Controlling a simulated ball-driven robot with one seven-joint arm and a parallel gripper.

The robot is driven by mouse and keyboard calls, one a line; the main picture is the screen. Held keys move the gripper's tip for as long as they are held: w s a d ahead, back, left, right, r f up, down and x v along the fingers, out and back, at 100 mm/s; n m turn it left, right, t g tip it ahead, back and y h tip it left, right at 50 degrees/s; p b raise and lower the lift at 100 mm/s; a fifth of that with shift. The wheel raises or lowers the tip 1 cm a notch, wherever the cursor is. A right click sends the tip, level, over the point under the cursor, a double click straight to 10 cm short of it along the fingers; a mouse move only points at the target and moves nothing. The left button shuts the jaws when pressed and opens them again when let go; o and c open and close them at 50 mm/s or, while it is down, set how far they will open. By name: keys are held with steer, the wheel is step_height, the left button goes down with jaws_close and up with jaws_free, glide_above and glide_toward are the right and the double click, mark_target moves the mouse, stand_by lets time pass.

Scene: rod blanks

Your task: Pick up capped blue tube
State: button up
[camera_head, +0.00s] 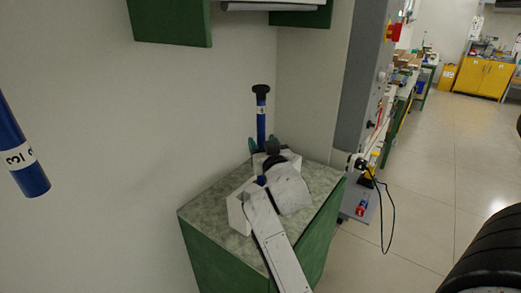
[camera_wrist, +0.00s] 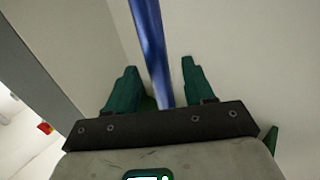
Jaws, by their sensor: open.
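The capped blue tube (camera_head: 261,113) stands upright above the speckled top of a green cabinet, with a black cap and a white label near its upper end. My gripper (camera_head: 263,146) is at its lower part, with a green finger on each side. In the wrist view the blue tube (camera_wrist: 153,50) runs between the two open fingers of my gripper (camera_wrist: 159,78), with a gap to each.
The green cabinet (camera_head: 215,240) stands in a wall corner, with a white block (camera_head: 238,211) on its speckled top (camera_head: 205,208). Another labelled blue tube (camera_head: 20,155) shows at the left edge. A green wall unit (camera_head: 170,22) hangs above. A grey panel (camera_head: 365,75) stands to the right.

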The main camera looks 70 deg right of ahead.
steer(key=shift+x, duration=1.15)
jaws_close()
